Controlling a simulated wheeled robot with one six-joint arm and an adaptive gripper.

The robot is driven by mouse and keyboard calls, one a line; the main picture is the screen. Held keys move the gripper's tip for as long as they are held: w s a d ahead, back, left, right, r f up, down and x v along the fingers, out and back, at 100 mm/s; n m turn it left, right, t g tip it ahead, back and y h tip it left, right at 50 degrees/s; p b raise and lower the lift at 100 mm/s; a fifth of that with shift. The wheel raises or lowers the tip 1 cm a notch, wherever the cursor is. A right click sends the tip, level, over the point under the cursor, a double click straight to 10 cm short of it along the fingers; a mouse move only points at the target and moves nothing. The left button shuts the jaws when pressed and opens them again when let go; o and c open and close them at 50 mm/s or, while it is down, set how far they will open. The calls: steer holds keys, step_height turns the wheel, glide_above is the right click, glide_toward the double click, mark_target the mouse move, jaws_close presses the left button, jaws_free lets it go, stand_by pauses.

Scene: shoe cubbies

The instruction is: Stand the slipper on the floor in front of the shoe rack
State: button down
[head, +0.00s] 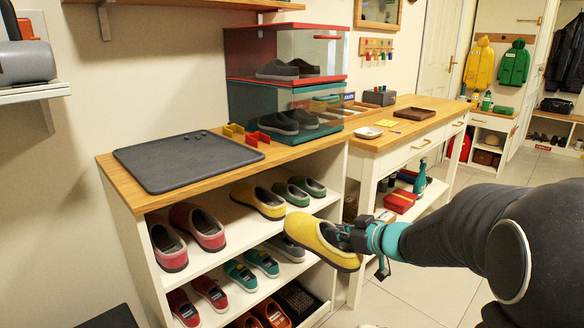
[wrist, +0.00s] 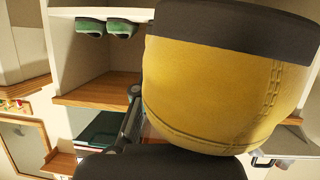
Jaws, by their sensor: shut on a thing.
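A yellow slipper with a dark sole (head: 320,243) is held in my gripper (head: 345,236) in front of the shoe rack's right side. It hangs in the air, roughly level with the upper shelf, toe toward the left. In the wrist view the slipper (wrist: 225,85) fills much of the picture and hides most of the fingers. The shoe rack (head: 133,222) is white with a wooden top and shelves of shoes. A matching yellow slipper (head: 258,202) sits on its upper shelf. The floor (head: 395,300) shows at the lower right; the floor directly before the rack is mostly out of view.
Red slippers (head: 197,229) and green shoes (head: 300,189) share the upper shelf; more pairs fill the lower shelves. A grey mat (head: 187,160) and clear-fronted shoe boxes (head: 287,85) lie on top. A white side table (head: 408,150) stands right of the rack.

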step_height(320, 180, down, 15)
steer(key=d+m+t+h, duration=0.2)
steer(key=m+h, duration=0.1)
steer(key=h, duration=0.1)
steer(key=shift+w+d+m, duration=0.2)
steer(key=shift+d+m, duration=0.2)
